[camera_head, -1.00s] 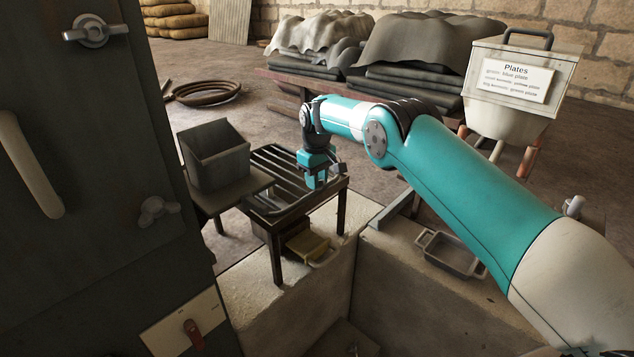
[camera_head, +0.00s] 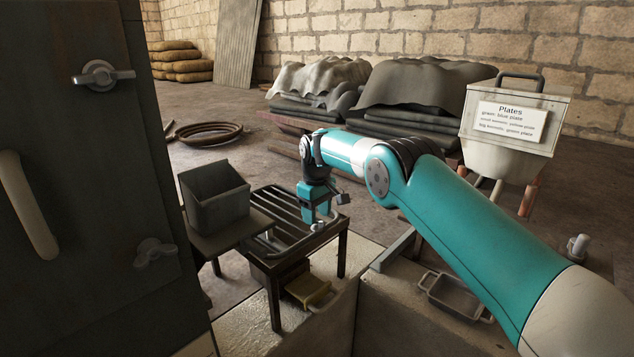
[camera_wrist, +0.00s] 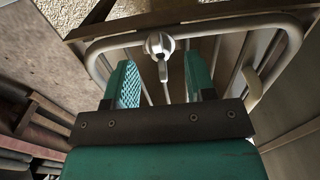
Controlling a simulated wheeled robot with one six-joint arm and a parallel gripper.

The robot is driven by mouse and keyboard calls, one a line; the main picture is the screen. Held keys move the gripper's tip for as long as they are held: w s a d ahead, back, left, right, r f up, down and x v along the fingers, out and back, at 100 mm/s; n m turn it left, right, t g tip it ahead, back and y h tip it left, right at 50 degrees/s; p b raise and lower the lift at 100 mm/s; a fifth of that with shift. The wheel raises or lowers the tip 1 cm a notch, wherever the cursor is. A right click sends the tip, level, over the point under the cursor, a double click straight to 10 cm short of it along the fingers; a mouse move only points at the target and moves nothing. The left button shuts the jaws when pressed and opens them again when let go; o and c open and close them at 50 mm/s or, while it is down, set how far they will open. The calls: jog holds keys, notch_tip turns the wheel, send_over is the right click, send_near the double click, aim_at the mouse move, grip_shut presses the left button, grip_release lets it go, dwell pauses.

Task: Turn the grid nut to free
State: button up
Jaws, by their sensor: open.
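The grid (camera_head: 277,203), a dark barred rack with a bent metal rim, lies on top of a small dark table. In the wrist view the grid's pale metal rim (camera_wrist: 205,27) runs across the top. The grid nut (camera_wrist: 160,43) is a grey wing nut at that rim, with one wing pointing down towards my gripper. My gripper (camera_head: 316,222) is over the right part of the grid. In the wrist view its two teal fingers (camera_wrist: 161,80) are apart, one on either side of the nut's line, with nothing held. I cannot tell whether the fingers reach the nut's depth.
A grey open bin (camera_head: 214,198) stands left of the grid. A yellow block (camera_head: 306,288) sits under the table. A dark cabinet door (camera_head: 90,200) with wing handles fills the left. A metal tray (camera_head: 452,298) lies at right on a pale ledge. A Plates box (camera_head: 508,130) stands behind.

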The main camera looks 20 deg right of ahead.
aim_at(317, 222)
notch_tip(317, 222, up, 15)
jog(key=p, duration=0.3)
jog(key=shift+c, duration=0.8)
dwell(0.6)
